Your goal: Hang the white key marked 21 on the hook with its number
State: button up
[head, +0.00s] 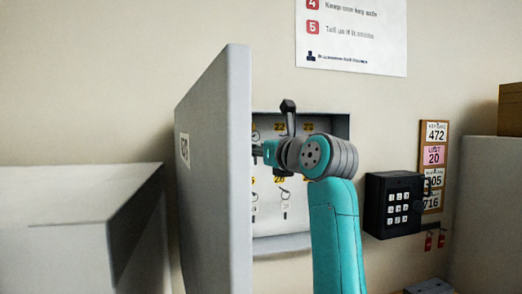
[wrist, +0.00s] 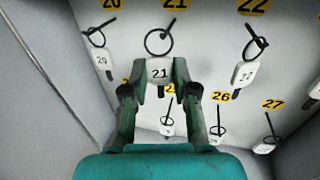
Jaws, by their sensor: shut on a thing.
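My gripper (wrist: 160,88) is shut on the white key tag marked 21 (wrist: 159,71), which stands upright between the fingertips in the wrist view. Its dark ring (wrist: 147,42) rises above the tag. The yellow label 21 (wrist: 175,4) is just above, and a dark hook (wrist: 169,27) under it overlaps the ring in the picture. I cannot tell whether the ring is around the hook or only in front of it. In the head view my gripper (head: 267,152) is inside the open key cabinet (head: 343,124), partly hidden by the door and my wrist; the held key cannot be made out.
Tag 20 (wrist: 102,58) hangs at left and tag 22 (wrist: 244,73) at right, with several more keys on the row below, near labels 26 (wrist: 221,96) and 27 (wrist: 273,104). The open cabinet door (head: 222,170) stands close at left. A black keypad box (head: 394,205) is at right.

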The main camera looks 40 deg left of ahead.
jog(key=shift+w+a+f, duration=0.2)
jog(key=shift+w+a, duration=0.25)
jog(key=shift+a, duration=0.1)
jog(key=shift+w+a+f, duration=0.15)
jog(key=shift+w+a, duration=0.25)
jog(key=shift+a, duration=0.15)
jog(key=o, duration=0.9)
jog(key=shift+o, duration=0.2)
jog(key=shift+d, duration=0.1)
jog(key=v, duration=1.1)
jog(key=shift+d, duration=0.35)
jog(key=shift+s, duration=0.1)
